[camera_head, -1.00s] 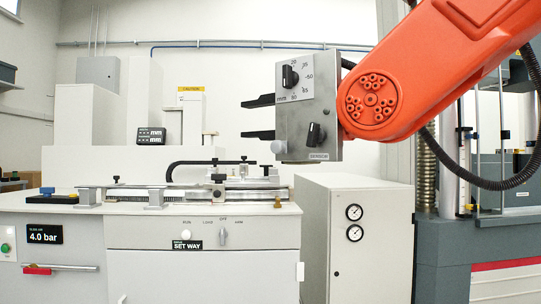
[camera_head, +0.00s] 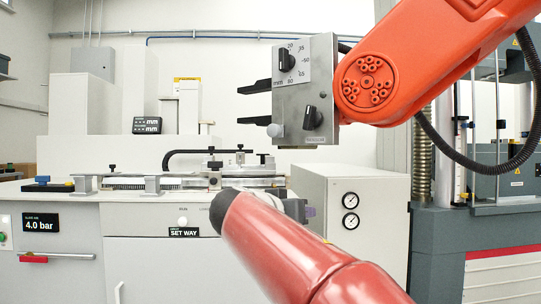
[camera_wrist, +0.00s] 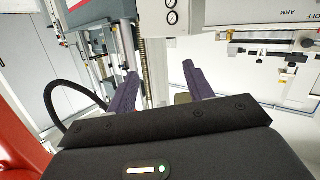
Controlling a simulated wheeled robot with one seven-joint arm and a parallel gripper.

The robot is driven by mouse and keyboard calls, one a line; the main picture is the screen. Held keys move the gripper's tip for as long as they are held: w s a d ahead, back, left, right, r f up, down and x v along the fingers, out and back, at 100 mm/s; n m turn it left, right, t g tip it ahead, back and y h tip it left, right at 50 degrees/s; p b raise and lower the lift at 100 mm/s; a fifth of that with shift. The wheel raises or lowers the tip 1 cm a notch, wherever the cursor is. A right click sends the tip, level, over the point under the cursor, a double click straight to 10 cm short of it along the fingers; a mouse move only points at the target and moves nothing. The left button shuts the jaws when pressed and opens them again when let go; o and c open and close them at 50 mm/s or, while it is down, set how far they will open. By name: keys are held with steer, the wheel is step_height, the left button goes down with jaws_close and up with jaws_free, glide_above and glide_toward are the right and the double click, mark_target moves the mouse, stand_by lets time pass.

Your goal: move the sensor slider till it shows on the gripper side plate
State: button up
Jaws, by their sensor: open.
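The grey gripper side plate (camera_head: 298,103) is on the end of an orange arm in the head view, above the bench. A black knob (camera_head: 286,58) with an mm scale is at its top. A lower black sensor slider knob (camera_head: 312,118) sits tilted over a small label, too small to read surely. Two black fingers stick out left of the plate. My gripper (camera_head: 304,210) is below the plate, apart from it, its fingers mostly hidden by my red arm. In the wrist view my gripper (camera_wrist: 160,88) has its purple fingers spread, with nothing between them.
The orange arm (camera_head: 430,60) fills the upper right. A bench (camera_head: 150,255) with clamps and a rail stands left. A white cabinet (camera_head: 378,235) with two gauges is behind my arm. A testing machine (camera_head: 470,240) stands right. The space left of the black fingers is clear.

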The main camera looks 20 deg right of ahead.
step_height(320, 180, up, 6)
steer(key=w+a+m+t+h, duration=0.1)
steer(key=w+a+m+h, duration=0.1)
steer(key=w+a, duration=0.1)
steer(key=m+t+h, duration=0.2)
steer(key=m+h, duration=0.1)
steer(key=h, duration=0.1)
glide_toward(272, 132)
steer(key=w+d, duration=0.1)
steer(key=p+x, duration=0.1)
steer(key=x, duration=0.2)
steer(key=p+x, duration=0.2)
steer(key=x, duration=0.1)
steer(key=shift+w+d+r, duration=0.1)
steer(key=shift+d+r, duration=0.05)
steer(key=shift+r, duration=0.35)
steer(key=shift+w+d+r+p, duration=0.1)
steer(key=shift+w+d+p, duration=0.25)
steer(key=shift+d, duration=0.2)
jaws_close()
